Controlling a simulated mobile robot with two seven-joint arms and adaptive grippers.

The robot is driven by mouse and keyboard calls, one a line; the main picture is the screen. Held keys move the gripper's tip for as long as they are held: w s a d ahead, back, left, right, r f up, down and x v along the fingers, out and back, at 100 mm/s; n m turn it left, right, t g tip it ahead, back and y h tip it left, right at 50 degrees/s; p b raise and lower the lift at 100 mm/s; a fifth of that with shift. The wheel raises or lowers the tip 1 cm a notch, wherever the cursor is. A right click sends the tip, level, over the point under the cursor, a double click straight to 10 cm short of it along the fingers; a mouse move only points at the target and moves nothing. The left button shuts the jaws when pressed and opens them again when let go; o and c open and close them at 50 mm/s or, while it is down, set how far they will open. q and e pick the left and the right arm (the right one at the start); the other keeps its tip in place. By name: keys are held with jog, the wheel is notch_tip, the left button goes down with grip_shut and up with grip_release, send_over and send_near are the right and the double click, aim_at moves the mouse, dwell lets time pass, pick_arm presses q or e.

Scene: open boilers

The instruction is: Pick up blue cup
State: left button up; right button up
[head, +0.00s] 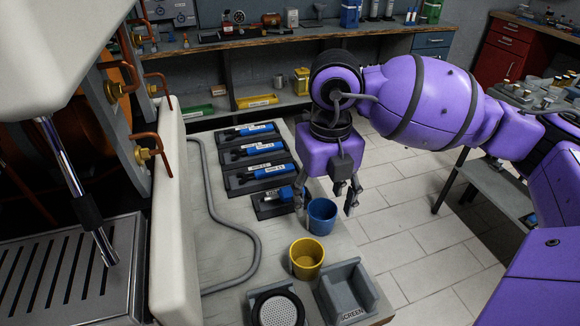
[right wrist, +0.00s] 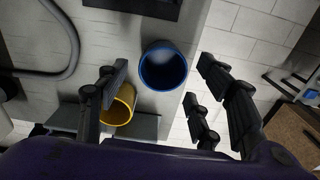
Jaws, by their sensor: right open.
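The blue cup (head: 321,217) stands upright on the narrow worktop near its right edge. It also shows from above in the right wrist view (right wrist: 163,66), with its open mouth facing the camera. My right gripper (head: 328,206) points down with its fingers spread and empty. In the head view its fingertips lie on either side of the cup's rim. In the right wrist view the cup appears beyond the gap between the fingers (right wrist: 160,85); contact is not visible. My left gripper is not in view.
A yellow cup (head: 307,258) stands close by, nearer the front. A grey holder labelled SCREEN (head: 347,291) and a round mesh piece (head: 278,308) are at the front. Several dark trays with blue-handled tools (head: 262,173) lie behind. A grey hose (head: 230,222) runs along the left.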

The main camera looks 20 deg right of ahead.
aim_at(320, 217)
notch_tip(320, 217, down, 5)
jog(key=shift+r, duration=0.1)
jog(key=shift+f, duration=0.4)
jog(key=c, duration=1.2)
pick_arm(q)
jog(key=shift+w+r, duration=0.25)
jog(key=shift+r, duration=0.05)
pick_arm(e)
jog(key=shift+c, duration=0.3)
